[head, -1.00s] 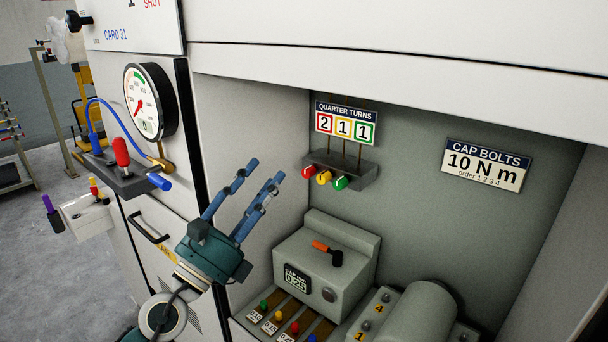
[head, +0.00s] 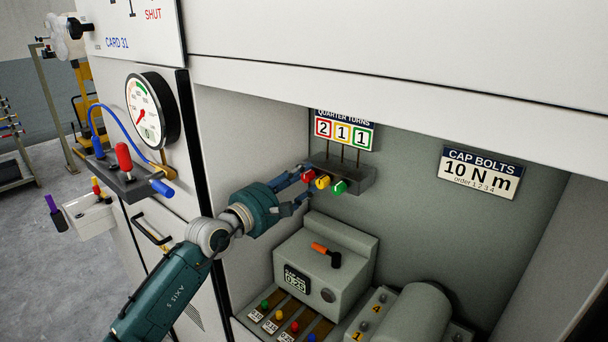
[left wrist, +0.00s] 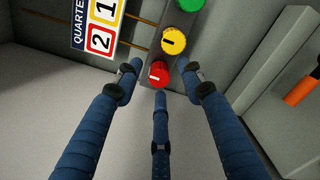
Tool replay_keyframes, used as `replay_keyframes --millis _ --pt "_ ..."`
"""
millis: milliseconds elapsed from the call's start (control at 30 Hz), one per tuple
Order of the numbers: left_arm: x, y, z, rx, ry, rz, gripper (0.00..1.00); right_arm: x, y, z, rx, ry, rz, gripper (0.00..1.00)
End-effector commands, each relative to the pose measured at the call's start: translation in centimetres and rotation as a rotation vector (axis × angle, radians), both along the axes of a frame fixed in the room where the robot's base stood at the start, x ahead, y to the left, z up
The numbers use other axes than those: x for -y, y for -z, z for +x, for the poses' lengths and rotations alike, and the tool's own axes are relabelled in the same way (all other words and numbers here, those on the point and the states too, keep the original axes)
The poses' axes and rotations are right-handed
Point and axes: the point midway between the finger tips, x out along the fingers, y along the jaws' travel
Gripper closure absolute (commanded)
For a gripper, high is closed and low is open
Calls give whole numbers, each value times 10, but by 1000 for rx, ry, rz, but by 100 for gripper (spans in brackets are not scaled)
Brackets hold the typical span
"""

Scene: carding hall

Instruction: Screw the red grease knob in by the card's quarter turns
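The red grease knob (head: 308,175) sits at the left end of a grey block (head: 350,177), beside a yellow knob (head: 323,182) and a green knob (head: 339,187). The quarter turns card (head: 344,131) above reads 2 in red, 1 in yellow, 1 in green. My left gripper (head: 296,188) is open at the red knob. In the left wrist view its blue fingers (left wrist: 160,92) are spread, with the red knob (left wrist: 159,74) just beyond and between their tips. No contact is clear. My right gripper is not in view.
Below stands a grey box with an orange-handled lever (head: 326,250) and a small display. A tray of coloured pegs (head: 285,325) and a rounded housing (head: 418,313) sit lower. A cap bolts sign (head: 480,172) is on the back wall. A gauge (head: 146,112) hangs outside left.

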Motion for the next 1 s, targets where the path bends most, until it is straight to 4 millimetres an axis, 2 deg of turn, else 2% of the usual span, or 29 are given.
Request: replay_keyframes --millis 133,400,433,600,633,1000 --pt "6 0 8 0 0 0 61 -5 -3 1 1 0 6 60" --pt "7 0 9 0 0 0 61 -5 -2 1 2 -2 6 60" --pt "7 0 9 0 0 0 63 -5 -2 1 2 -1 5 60" --pt "7 0 9 -1 0 -1 96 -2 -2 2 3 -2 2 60" --pt "7 0 9 -1 0 -1 100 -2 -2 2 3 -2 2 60" --pt "7 3 9 18 -1 26 100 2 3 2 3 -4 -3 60"
